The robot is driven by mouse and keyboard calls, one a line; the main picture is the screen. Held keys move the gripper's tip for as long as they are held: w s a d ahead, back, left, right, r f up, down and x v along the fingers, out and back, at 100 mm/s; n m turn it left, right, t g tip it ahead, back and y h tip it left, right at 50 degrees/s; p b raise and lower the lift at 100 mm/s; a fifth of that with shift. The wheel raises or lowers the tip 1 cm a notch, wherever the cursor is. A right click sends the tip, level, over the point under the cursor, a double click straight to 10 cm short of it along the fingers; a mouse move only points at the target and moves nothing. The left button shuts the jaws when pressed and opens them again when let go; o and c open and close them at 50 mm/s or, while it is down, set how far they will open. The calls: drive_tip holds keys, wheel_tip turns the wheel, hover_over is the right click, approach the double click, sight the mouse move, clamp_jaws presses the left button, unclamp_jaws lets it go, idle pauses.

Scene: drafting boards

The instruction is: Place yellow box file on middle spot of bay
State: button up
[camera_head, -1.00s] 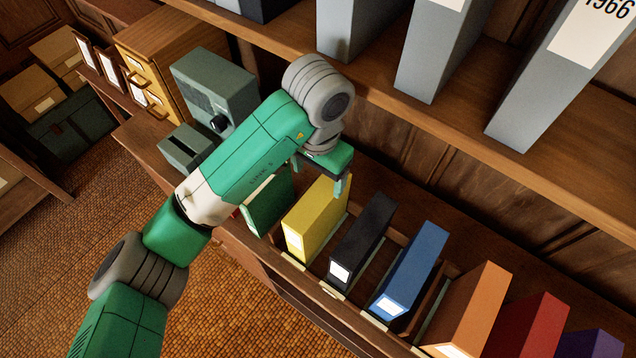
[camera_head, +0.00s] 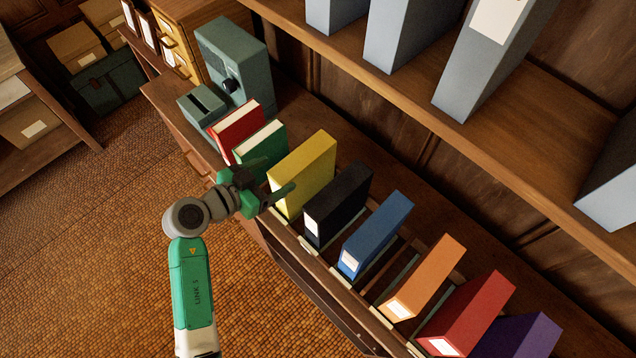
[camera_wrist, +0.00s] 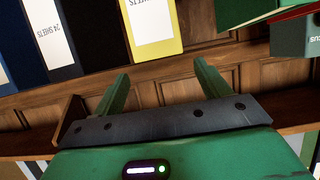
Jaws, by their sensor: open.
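The yellow box file (camera_head: 303,172) stands upright in the row on the wooden counter, between a green book (camera_head: 262,148) and a black box file (camera_head: 338,205). Its white label faces me in the wrist view (camera_wrist: 152,28). My gripper (camera_head: 272,180) is at the front of the row, beside the yellow file's near end in the head view. In the wrist view its two fingers (camera_wrist: 160,88) are apart with nothing between them, and the yellow file is beyond them. The bay is the counter with slots; one gap (camera_head: 385,268) shows between the blue and orange files.
A blue file (camera_head: 376,235) stands right of the black one. Orange (camera_head: 425,280), red (camera_head: 468,312) and purple (camera_head: 520,338) files follow. A red book (camera_head: 238,128) and a grey-green machine (camera_head: 235,65) stand left. An upper shelf (camera_head: 510,115) with grey files overhangs the back.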

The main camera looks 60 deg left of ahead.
sight(300, 158)
drive_tip(key=x, duration=0.2)
drive_tip(key=shift+w+a, duration=0.2)
drive_tip(key=shift+a, duration=0.15)
drive_tip(key=x, duration=0.1)
drive_tip(key=p+x, duration=0.1)
drive_tip(key=x, duration=0.2)
drive_tip(key=shift+w+a+r+p, duration=0.1)
drive_tip(key=shift+w+r+p, duration=0.2)
drive_tip(key=shift+w, duration=0.1)
drive_tip(key=shift+w+f, duration=0.3)
clamp_jaws()
drive_tip(key=shift+r, duration=0.1)
